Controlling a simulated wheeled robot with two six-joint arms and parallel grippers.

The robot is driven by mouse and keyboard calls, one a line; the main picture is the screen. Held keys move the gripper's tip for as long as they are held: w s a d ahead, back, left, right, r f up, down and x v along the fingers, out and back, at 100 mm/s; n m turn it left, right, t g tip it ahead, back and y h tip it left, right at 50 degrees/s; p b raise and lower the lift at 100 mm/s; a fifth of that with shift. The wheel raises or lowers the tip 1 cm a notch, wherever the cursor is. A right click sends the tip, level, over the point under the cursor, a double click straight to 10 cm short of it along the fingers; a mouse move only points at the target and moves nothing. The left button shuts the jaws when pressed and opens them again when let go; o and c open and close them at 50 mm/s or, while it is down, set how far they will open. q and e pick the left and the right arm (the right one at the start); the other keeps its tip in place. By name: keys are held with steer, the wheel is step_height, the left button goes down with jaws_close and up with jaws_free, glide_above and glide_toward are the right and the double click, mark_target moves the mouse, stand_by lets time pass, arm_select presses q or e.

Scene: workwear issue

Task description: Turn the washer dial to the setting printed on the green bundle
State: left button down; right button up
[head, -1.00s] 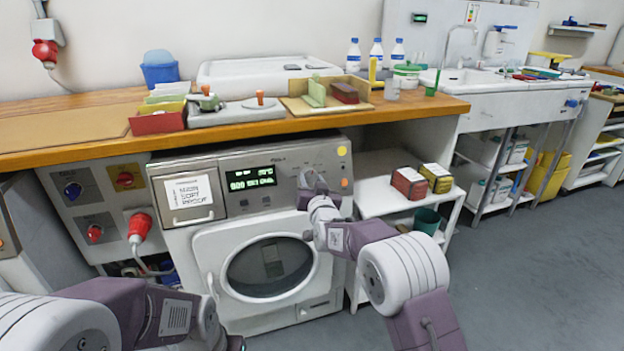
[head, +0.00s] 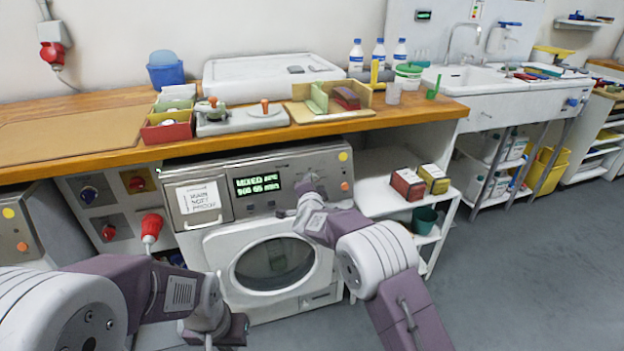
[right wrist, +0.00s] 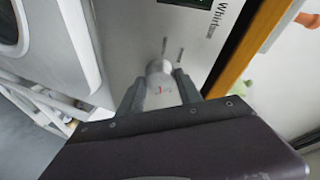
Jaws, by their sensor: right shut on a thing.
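The grey washer (head: 335,160) stands under the wooden counter, its round door closed. Its lit display (head: 258,185) shows a top line that looks like "MIXED" and numbers below; the small text is blurred. My right gripper (head: 305,187) is at the control panel and hides most of the dial in the head view. In the right wrist view, its two fingers (right wrist: 158,80) are shut on the pale dial (right wrist: 161,93), one on each side. My left gripper (head: 222,332) hangs low in front of the washer, away from it; its fingers are unclear. I cannot identify a green bundle.
A red packet (head: 407,185) and a yellow packet (head: 434,179) stand on the white shelf (head: 375,200) right of the washer. Boxes, a scale-like device (head: 240,118) and bottles crowd the counter. A paper sign (head: 199,196) is on the washer's drawer.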

steer(key=shift+w+d+r+m+g+y+p, duration=0.15)
steer(key=shift+m+g+p, duration=0.35)
steer(key=shift+m+p, duration=0.9)
steer(key=shift+s+a+r+m+g+y+p, duration=0.15)
steer(key=shift+m+g+p, duration=0.35)
steer(key=shift+m+p, duration=0.9)
steer(key=shift+w+d+r+m+g+p, duration=0.15)
steer(key=shift+m+g+p, duration=0.55)
steer(key=shift+m, duration=1.2)
steer(key=shift+m+p, duration=0.3)
steer(key=o, duration=1.4)
steer(key=shift+c, duration=0.2)
